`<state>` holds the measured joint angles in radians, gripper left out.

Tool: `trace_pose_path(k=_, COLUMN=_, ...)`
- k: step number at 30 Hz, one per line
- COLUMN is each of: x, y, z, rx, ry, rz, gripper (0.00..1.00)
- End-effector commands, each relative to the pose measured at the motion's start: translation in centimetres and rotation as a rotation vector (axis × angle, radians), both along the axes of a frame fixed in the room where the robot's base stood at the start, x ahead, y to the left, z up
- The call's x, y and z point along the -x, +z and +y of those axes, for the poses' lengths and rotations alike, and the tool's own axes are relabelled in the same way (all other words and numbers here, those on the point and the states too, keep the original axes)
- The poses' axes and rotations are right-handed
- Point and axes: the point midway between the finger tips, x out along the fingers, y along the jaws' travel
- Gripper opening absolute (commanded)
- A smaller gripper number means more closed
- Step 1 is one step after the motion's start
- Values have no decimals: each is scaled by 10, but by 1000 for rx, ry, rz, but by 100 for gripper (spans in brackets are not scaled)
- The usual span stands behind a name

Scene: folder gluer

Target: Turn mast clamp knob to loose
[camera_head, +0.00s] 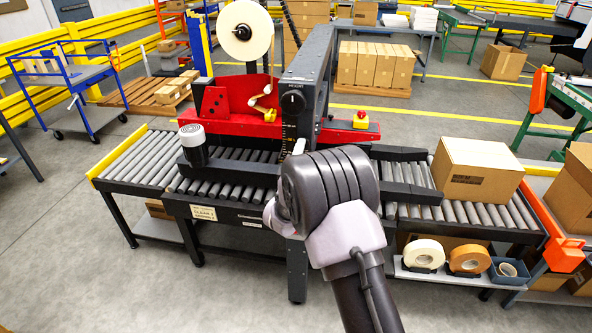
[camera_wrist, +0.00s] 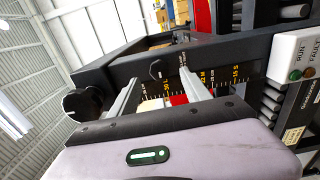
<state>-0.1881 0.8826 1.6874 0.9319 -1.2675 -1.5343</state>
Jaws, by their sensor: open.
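A small black knob (camera_wrist: 156,69) sits on the dark mast beside the yellow-and-white size scale in the wrist view; it looks like the mast clamp knob. My gripper (camera_wrist: 160,84) is open. Its two pale fingers point toward the mast, one on each side of the small knob in the picture; I cannot tell whether they touch it. The mast (camera_head: 310,70) stands over the conveyor in the head view, where my wrist hides its lower part. A larger round black knob (camera_head: 293,100), marked HEIGHT, is on the mast's upper part; a large black knob (camera_wrist: 82,103) also shows in the wrist view.
A panel with RUN and FAULT lamps (camera_wrist: 300,62) is at the right of the wrist view. A red unit (camera_head: 225,125) with a tape roll (camera_head: 245,30) is behind the mast. A carton (camera_head: 475,170) sits on the rollers at right.

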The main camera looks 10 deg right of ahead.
Motion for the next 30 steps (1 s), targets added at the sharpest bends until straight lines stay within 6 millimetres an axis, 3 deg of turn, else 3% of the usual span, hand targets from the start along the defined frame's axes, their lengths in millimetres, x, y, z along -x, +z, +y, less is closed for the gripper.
trace_pose_path(k=6, x=71, y=1, z=25, rx=2, ry=5, rz=3, gripper=56)
trace_pose_path(k=12, x=114, y=1, z=38, rx=1, ry=3, rz=0, gripper=56)
trace_pose_path(k=17, x=126, y=0, z=41, rx=1, ry=2, rz=0, gripper=56)
trace_pose_path(k=30, x=126, y=3, z=40, rx=-32, ry=2, rz=-1, gripper=56)
